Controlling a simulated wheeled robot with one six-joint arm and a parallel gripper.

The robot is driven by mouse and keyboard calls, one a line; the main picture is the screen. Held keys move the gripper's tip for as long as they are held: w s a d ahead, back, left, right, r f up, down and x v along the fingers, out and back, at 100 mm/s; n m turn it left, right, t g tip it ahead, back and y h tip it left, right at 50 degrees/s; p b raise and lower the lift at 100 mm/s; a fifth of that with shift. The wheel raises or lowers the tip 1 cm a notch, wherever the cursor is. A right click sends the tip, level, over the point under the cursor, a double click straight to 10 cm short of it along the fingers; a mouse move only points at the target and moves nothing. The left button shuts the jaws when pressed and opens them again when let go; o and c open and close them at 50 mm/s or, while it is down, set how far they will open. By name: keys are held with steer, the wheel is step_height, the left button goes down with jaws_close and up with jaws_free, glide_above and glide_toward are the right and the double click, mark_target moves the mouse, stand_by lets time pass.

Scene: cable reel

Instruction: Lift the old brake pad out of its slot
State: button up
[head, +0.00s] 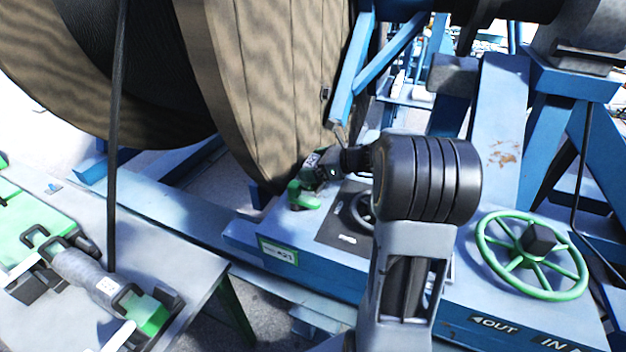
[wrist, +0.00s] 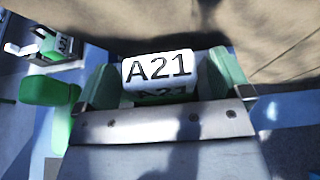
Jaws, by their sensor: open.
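In the wrist view a block with a white A21 tag (wrist: 157,68), which looks like the old brake pad, sits close ahead. A green piece stands on each side of it; these look like the jaws of my gripper (wrist: 165,82), open around the block. I cannot tell whether they touch it. The lower part of the block is hidden behind a grey plate with dark screws. In the head view my gripper (head: 318,167) is beside the lower rim of the big reel. A green part (head: 304,200) sits just below it. The slot itself is hidden.
The wooden reel (head: 270,80) rises right behind my gripper. A green handwheel (head: 531,255) is at the right on the blue frame. At the left, a grey bench (head: 195,272) carries a grey cylindrical part (head: 82,270) with a white tag, held between black and green pieces.

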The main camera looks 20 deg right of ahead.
steer(key=c, duration=1.6)
